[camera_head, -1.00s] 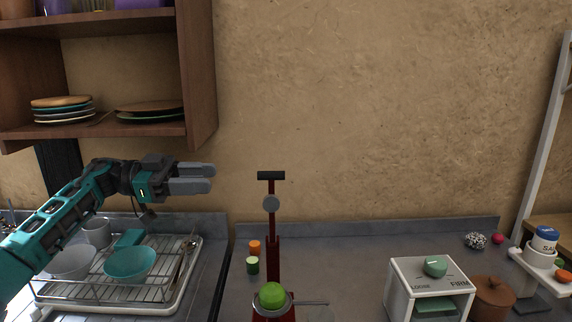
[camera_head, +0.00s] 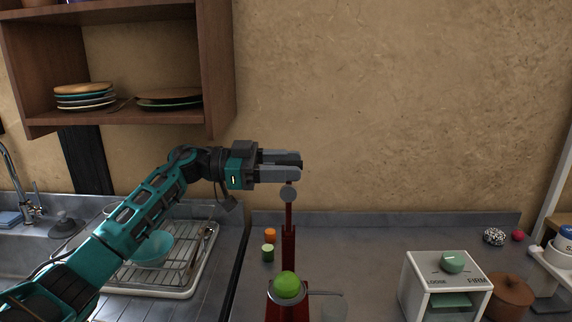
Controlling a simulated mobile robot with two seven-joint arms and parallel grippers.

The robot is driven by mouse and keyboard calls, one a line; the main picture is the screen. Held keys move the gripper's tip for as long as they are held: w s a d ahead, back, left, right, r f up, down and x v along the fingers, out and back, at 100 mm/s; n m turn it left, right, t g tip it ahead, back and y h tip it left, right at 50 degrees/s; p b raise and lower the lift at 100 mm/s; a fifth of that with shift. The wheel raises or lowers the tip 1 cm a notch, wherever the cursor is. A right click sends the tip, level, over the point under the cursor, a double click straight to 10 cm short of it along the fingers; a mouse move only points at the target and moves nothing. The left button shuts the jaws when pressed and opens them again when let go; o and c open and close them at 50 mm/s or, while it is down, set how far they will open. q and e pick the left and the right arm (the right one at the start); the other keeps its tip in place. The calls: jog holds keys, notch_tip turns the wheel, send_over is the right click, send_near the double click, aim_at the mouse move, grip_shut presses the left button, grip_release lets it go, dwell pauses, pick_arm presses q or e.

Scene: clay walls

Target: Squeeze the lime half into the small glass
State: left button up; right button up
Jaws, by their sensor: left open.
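The lime half (camera_head: 287,285) is a bright green dome in the cup of a red upright press (camera_head: 288,247). A faint clear shape (camera_head: 331,306), perhaps the small glass, shows right of the press at the bottom edge. My right gripper is not in view.
An orange and a green small cylinder (camera_head: 268,252) stand left of the press. A dish rack (camera_head: 190,273) with a teal bowl (camera_head: 153,250) is at left. A white box (camera_head: 420,281) marked FIRM and a brown pot (camera_head: 508,296) are at right. A shelf (camera_head: 219,70) hangs above left.

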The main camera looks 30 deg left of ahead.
pick_arm(q)
grip_shut()
dwell(0.5)
